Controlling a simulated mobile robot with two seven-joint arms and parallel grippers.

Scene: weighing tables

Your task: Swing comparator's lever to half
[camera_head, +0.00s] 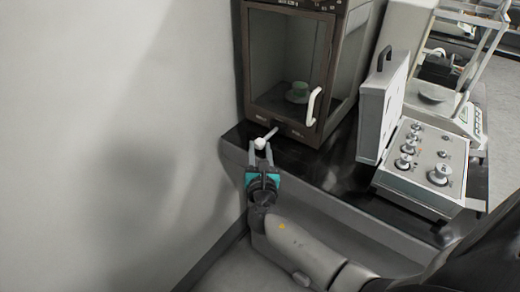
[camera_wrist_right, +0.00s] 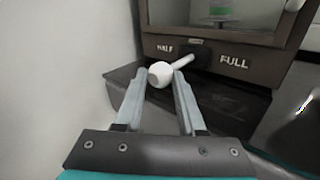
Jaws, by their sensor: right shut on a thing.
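The comparator (camera_head: 336,77) is a dark brown, glass-fronted cabinet at the back of the table; its lower front also shows in the right wrist view (camera_wrist_right: 222,43). Its lever (camera_head: 261,143) has a white ball knob on a short grey stem that sticks out low on the front. In the right wrist view the knob (camera_wrist_right: 160,75) lies below the HALF label, and the stem slants up right to a dark hub between HALF and FULL. My right gripper (camera_head: 260,152) is shut on the knob, one finger on each side. My left gripper is not in view.
A wall (camera_head: 110,130) rises close on the left. The dark tabletop (camera_head: 325,177) is clear in front.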

